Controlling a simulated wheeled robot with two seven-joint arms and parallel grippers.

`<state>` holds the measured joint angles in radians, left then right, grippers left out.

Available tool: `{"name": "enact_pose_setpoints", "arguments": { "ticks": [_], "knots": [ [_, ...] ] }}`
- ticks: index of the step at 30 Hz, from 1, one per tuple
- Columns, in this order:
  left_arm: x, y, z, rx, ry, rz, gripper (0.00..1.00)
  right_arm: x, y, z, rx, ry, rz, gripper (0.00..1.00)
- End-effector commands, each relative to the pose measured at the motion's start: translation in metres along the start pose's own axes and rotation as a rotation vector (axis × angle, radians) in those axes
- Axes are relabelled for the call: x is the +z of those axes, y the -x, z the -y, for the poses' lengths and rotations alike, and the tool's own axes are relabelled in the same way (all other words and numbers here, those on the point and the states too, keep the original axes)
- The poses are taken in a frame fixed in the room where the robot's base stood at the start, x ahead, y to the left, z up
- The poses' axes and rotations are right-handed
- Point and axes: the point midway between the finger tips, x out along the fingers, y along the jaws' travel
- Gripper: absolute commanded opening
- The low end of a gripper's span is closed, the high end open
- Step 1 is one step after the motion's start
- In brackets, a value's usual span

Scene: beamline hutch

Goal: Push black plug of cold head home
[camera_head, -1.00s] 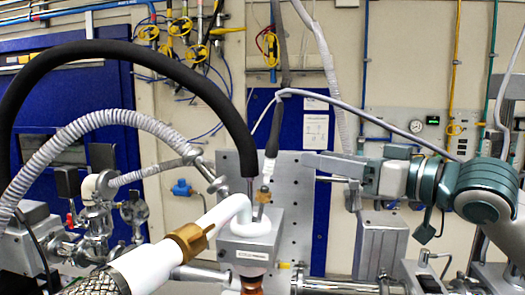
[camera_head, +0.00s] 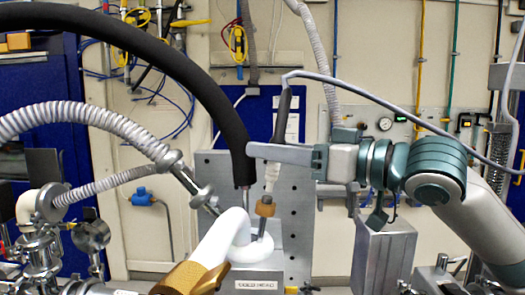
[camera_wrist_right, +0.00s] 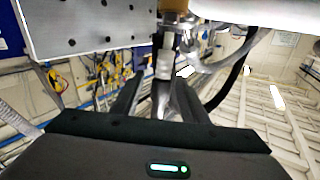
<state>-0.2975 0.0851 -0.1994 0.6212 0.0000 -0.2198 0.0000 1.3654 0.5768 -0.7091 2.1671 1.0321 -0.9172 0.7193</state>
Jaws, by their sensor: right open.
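The cold head (camera_head: 272,270) is a pale block with a white top and a label, low in the middle of the head view. A black plug body (camera_head: 284,112) with a grey cable stands above it, tilted slightly. Below it are a pale section (camera_head: 272,176) and a brass-coloured fitting (camera_head: 265,206) near the top of the block. My right gripper (camera_head: 256,153) reaches in from the right, its finger crossing in front of the plug. In the right wrist view the open jaws (camera_wrist_right: 158,98) have the pale section (camera_wrist_right: 163,68) between or just beyond them; contact is unclear. My left gripper is out of view.
A thick black hose (camera_head: 220,95) arches down close to the left of the plug. A white pipe (camera_head: 225,240) with a brass collar (camera_head: 190,278) stands in front. A perforated metal plate (camera_head: 297,215) rises behind. Corrugated hoses and valves crowd the left.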

Motion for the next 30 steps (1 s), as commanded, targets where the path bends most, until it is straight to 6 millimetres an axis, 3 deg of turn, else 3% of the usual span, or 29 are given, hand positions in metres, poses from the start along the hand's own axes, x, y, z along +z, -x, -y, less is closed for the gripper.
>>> {"name": "enact_pose_setpoints", "arguments": {
  "ticks": [9,14,19,26,30],
  "knots": [
    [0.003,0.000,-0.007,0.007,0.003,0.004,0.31,0.000,0.000,0.000,0.000,0.000,0.000,0.40],
    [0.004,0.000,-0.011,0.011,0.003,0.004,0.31,0.000,0.000,0.000,0.000,0.000,0.000,0.05],
    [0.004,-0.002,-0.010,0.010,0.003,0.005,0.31,0.003,0.000,0.000,0.000,0.000,0.000,0.06],
    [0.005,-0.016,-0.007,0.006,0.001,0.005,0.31,0.029,-0.003,0.000,-0.001,-0.001,0.001,0.06],
    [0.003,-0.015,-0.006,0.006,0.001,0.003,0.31,0.029,-0.004,0.001,0.000,0.000,0.001,0.06]
  ]
}}
